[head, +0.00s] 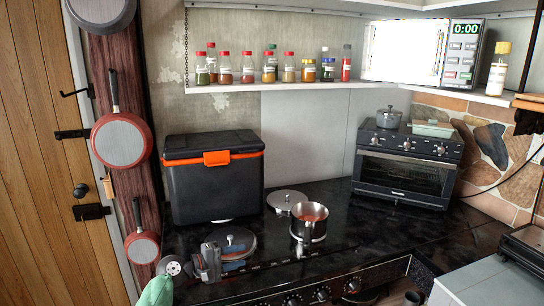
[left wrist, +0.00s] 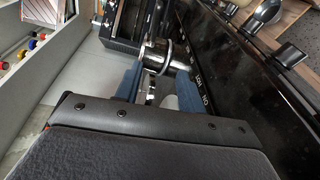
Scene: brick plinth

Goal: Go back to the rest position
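My left gripper (head: 240,256) is low over the black stovetop, in front of a round metal lid (head: 243,240) that it partly hides. Its two blue fingers stand apart in the left wrist view (left wrist: 157,85), with nothing clearly held between them. A steel saucepan (head: 310,228) with reddish contents stands to the right of the gripper, apart from it. The pan (left wrist: 160,55) shows beyond the fingertips in the left wrist view. My right gripper is not in view.
A black cooler (head: 212,185) with an orange latch stands behind the left gripper. Another lid (head: 286,201) lies behind the saucepan. A toaster oven (head: 403,168) stands at the back right. Spice jars line a shelf (head: 290,88). Pans (head: 122,141) hang at left.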

